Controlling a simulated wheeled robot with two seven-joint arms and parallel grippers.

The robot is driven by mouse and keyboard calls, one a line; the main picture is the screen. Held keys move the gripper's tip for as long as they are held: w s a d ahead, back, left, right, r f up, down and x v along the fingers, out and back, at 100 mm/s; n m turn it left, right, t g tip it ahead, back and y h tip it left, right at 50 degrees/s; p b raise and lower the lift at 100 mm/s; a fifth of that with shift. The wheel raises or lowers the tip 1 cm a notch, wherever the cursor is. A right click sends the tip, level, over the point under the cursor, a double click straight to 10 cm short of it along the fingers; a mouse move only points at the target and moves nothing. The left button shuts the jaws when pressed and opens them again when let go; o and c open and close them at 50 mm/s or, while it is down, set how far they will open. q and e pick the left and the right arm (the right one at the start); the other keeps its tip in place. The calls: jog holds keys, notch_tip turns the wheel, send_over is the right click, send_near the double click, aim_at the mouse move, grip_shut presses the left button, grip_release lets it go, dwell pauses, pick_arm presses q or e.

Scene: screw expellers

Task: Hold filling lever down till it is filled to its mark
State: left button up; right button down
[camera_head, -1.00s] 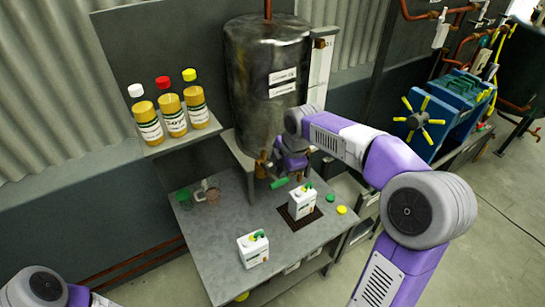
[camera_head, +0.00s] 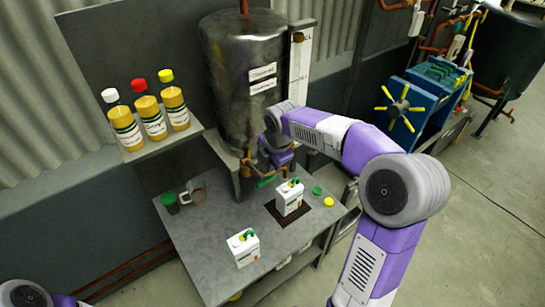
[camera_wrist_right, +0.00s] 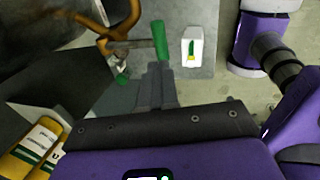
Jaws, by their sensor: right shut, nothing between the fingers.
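The green filling lever (camera_head: 268,181) sits on the copper valve below the grey metal tank (camera_head: 238,85). In the right wrist view the lever (camera_wrist_right: 160,40) stands just beyond my fingertips. My right gripper (camera_wrist_right: 158,68) is shut and empty, close to the lever; I cannot tell whether they touch. A white canister (camera_head: 289,200) with a green and yellow top stands on a dark grate below the valve. Its fill level cannot be seen. A second white canister (camera_head: 242,250) stands nearer the table's front. My left gripper is out of view; only part of that arm shows at bottom left.
Green (camera_head: 317,191) and yellow (camera_head: 328,202) caps lie right of the grate. Two cups stand at the table's left. A shelf (camera_head: 165,142) with three oil bottles is at the upper left. The table (camera_head: 215,225) is clear between cups and canisters.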

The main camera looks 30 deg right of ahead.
aim_at(266, 179)
jog(key=x, duration=0.7)
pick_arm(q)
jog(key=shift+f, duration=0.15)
